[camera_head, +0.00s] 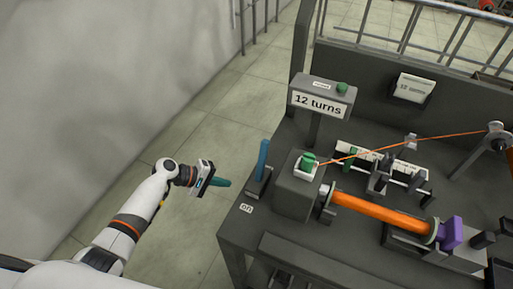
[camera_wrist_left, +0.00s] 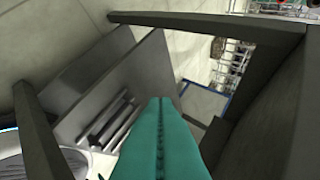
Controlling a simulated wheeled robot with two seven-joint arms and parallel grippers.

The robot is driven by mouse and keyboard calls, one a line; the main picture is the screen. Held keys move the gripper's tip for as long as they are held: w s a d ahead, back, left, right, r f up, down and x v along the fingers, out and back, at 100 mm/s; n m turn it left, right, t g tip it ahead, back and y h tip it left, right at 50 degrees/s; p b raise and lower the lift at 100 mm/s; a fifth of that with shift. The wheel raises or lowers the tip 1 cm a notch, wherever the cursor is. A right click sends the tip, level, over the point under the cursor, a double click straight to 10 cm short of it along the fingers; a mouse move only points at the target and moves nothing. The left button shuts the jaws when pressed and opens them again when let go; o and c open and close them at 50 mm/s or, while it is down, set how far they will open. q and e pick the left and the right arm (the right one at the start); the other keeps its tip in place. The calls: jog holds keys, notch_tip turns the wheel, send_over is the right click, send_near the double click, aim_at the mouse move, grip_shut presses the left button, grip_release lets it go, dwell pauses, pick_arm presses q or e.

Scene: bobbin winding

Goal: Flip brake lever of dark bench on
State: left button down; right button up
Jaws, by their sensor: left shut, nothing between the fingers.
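The dark bench (camera_head: 262,224) fills the right half of the head view. A blue lever (camera_head: 263,160) stands nearly upright at its left edge, beside a grey block (camera_head: 297,190) with a green knob. A white "on" label (camera_head: 246,208) lies on the bench top in front of the lever. My left gripper (camera_head: 226,183) is left of the bench edge, apart from the lever, its teal fingers shut and empty and pointing right. The closed fingers (camera_wrist_left: 160,112) also show in the left wrist view; the lever is not recognizable there. My right gripper is out of view.
A "12 turns" sign (camera_head: 320,103) stands behind the lever. An orange wound bobbin (camera_head: 382,215) and a taut orange thread (camera_head: 400,145) are farther right. A grey wall (camera_head: 100,90) is on the left, with open floor (camera_head: 205,135) between wall and bench.

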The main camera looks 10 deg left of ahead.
aim_at(262, 162)
pick_arm(q)
notch_tip(262, 162, up, 24)
jog(key=d+m+g+h+b, duration=0.1)
jog(key=d+m+g+h, duration=0.1)
jog(key=h, duration=0.5)
jog(key=shift+w+d+r+m+g, duration=0.2)
jog(key=shift+w+m+g, duration=0.25)
jog(key=shift+m, duration=0.45)
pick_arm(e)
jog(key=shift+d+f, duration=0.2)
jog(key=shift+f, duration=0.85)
pick_arm(q)
jog(key=d, duration=0.6)
jog(key=w+d+f+p, duration=0.1)
jog(key=d, duration=0.2)
jog(key=shift+d, duration=0.25)
jog(key=shift+s+d, duration=0.25)
jog(key=s, duration=0.1)
jog(key=s+p, duration=0.1)
jog(key=s+r, duration=0.1)
jog(key=shift+a, duration=0.35)
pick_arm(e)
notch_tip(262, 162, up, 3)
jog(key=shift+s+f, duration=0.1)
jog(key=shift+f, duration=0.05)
